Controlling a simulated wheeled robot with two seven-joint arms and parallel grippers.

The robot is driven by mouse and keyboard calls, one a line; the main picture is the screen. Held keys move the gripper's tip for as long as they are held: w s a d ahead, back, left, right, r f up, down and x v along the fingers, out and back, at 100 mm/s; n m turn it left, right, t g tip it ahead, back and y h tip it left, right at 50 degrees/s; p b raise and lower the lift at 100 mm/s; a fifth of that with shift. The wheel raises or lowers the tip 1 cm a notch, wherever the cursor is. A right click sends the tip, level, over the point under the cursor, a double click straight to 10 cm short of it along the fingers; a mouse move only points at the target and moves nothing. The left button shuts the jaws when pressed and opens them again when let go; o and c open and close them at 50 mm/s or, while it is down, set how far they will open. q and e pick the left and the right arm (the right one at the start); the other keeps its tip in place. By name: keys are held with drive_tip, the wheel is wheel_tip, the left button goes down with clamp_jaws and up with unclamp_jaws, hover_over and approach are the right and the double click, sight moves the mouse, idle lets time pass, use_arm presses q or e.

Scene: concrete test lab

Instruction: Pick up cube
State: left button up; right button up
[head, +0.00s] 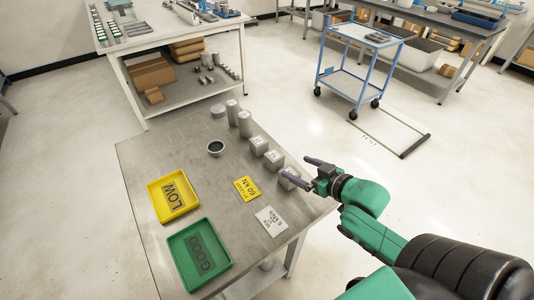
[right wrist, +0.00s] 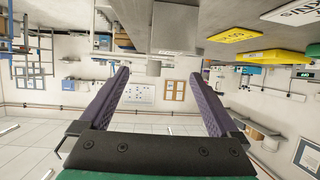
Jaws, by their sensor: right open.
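Three grey concrete cubes with paper labels stand in a row along the right part of the grey table (head: 140,170): a far cube (head: 259,145), a middle cube (head: 274,160) and a near cube (head: 290,177). My right gripper (head: 295,167) is open and empty at the table's right edge, beside the near cube. One finger overlaps that cube in the head view; I cannot tell whether they touch. In the right wrist view, upside down, a grey cube (right wrist: 179,27) shows at the top, beyond the spread fingers (right wrist: 164,72). My left gripper is not in view.
A yellow LOW tray (head: 173,194) and a green GOOD tray (head: 199,254) lie at the left. A yellow card (head: 247,188) and a white card (head: 271,221) lie near the cubes. Grey cylinders (head: 245,124) and a dark round dish (head: 215,148) stand farther back. A blue cart (head: 357,65) is beyond.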

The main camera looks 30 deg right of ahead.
sight(275, 156)
drive_tip(key=shift+x, duration=2.15)
drive_tip(key=x, duration=0.1)
drive_tip(key=p+x, duration=0.1)
drive_tip(key=x, duration=0.2)
drive_tip(key=shift+w+a+r, duration=0.1)
drive_tip(key=shift+w+r, duration=0.1)
drive_tip(key=shift+w, duration=0.3)
drive_tip(key=x, duration=0.2)
drive_tip(key=shift+w+f, duration=0.2)
drive_tip(key=shift+w, duration=0.05)
drive_tip(key=shift+w+a+f, duration=0.15)
drive_tip(key=shift+w+f, duration=0.05)
drive_tip(key=shift+s, duration=0.15)
drive_tip(key=c, duration=1.1)
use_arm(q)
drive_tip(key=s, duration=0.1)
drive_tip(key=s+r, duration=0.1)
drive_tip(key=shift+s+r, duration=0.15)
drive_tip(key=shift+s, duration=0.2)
use_arm(e)
drive_tip(key=shift+r, duration=0.1)
clamp_jaws()
